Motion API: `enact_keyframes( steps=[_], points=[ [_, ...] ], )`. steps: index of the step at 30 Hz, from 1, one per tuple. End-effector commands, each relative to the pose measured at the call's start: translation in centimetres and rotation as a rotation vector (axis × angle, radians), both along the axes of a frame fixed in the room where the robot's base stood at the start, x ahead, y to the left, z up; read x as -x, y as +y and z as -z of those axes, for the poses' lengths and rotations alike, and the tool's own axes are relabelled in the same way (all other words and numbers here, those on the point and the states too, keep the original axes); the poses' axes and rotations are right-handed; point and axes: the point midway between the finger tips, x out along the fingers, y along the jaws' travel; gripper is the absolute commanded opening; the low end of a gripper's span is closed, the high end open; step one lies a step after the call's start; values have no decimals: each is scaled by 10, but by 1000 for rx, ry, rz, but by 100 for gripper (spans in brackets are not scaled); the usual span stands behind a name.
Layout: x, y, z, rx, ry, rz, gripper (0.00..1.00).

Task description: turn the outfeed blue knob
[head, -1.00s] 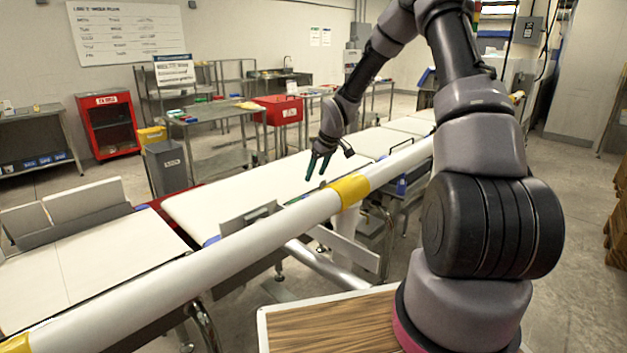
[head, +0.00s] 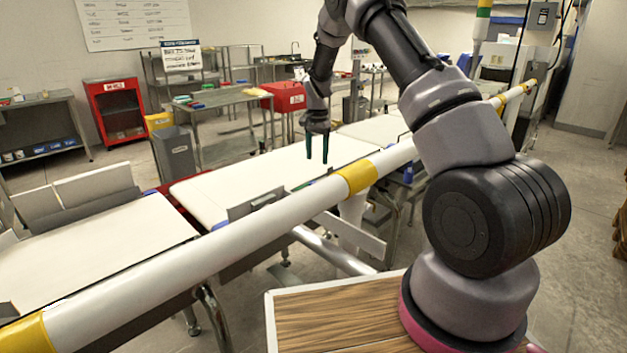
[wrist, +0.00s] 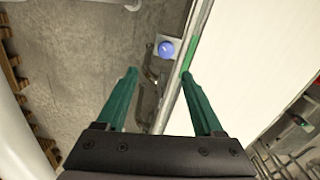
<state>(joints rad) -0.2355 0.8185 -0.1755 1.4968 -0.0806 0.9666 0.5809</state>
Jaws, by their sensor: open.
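A round blue knob (wrist: 166,48) sits on a small pale plate beside the edge of the white belt, in the upper middle of the wrist view. My gripper (wrist: 160,75) is open and empty, with its two green fingers spread. In the wrist view the knob lies beyond the fingertips, roughly between their lines, and nothing touches it. In the head view my gripper (head: 317,160) points down over the belt's near side, behind the guard rail. I cannot make out this knob for certain in the head view.
A white rail (head: 230,248) with yellow bands crosses in front of the belt (head: 235,187). In the wrist view a green strip (wrist: 193,52) runs along the belt edge. Bare floor (wrist: 75,45) shows left of the knob. Tables and a red cabinet stand farther back.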

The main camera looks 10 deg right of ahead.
Motion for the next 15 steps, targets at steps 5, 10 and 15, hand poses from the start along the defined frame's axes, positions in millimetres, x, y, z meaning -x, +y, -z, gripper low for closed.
enact_keyframes(
  steps=[5, 10, 15],
  points=[
    [-5, 12, -8, 3, 13, 135, 69],
    [-4, 12, 9, 4, 17, 146, 69],
    [-4, 12, 42, 3, 18, 144, 69]
  ],
)
